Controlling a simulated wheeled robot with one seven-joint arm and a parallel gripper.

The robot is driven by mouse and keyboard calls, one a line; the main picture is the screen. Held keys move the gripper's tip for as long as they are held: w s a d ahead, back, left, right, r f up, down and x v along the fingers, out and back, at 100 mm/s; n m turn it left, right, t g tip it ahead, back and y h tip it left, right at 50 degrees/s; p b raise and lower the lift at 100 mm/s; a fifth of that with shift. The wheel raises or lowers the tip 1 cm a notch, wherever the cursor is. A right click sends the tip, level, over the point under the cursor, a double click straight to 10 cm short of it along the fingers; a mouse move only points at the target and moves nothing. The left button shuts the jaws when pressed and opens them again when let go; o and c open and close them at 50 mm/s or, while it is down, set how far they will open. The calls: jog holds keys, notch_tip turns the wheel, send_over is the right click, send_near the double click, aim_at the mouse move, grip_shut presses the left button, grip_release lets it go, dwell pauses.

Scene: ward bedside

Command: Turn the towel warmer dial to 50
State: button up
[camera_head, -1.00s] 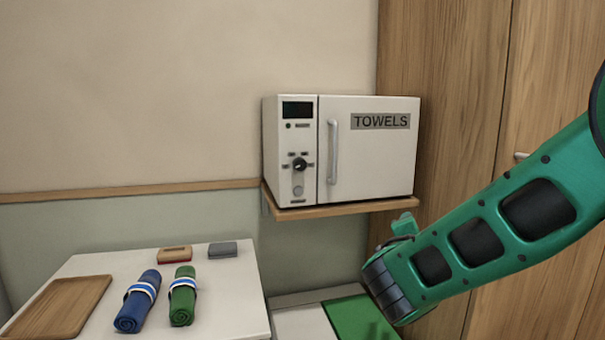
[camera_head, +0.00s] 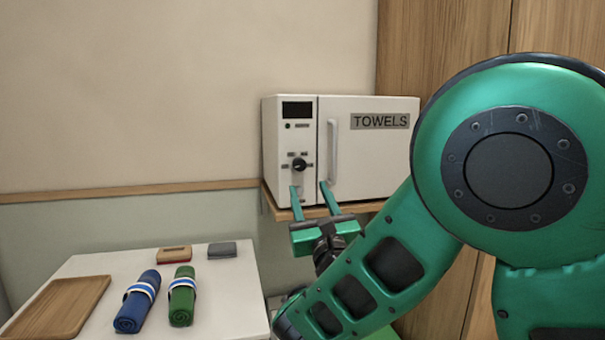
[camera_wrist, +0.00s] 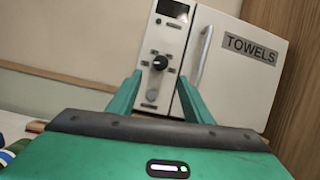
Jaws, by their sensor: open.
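The towel warmer (camera_head: 372,160) is a white box with a door marked TOWELS and a control panel on its left. Its black round dial (camera_head: 299,164) sits mid-panel; it also shows in the wrist view (camera_wrist: 159,63). The small labels around the dial are too small to read, so I cannot tell its setting. My green gripper (camera_head: 309,187) is open and empty, its fingers pointing up toward the panel just below the dial. In the wrist view the dial appears between the fingertips (camera_wrist: 160,76), apart from them. A round button (camera_wrist: 152,95) is below the dial.
A vertical door handle (camera_head: 333,152) stands right of the panel, close to my right finger. The warmer rests on a wooden shelf (camera_head: 372,207). A white table at lower left holds a wooden tray (camera_head: 58,305), a blue rolled towel (camera_head: 138,302), a green one (camera_head: 182,296) and two small blocks.

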aim_at(300, 166)
jog(key=shift+r+x, duration=0.2)
jog(key=shift+x, duration=4.65)
jog(key=shift+s, duration=0.1)
jog(key=shift+c, duration=0.7)
jog(key=c, duration=0.9)
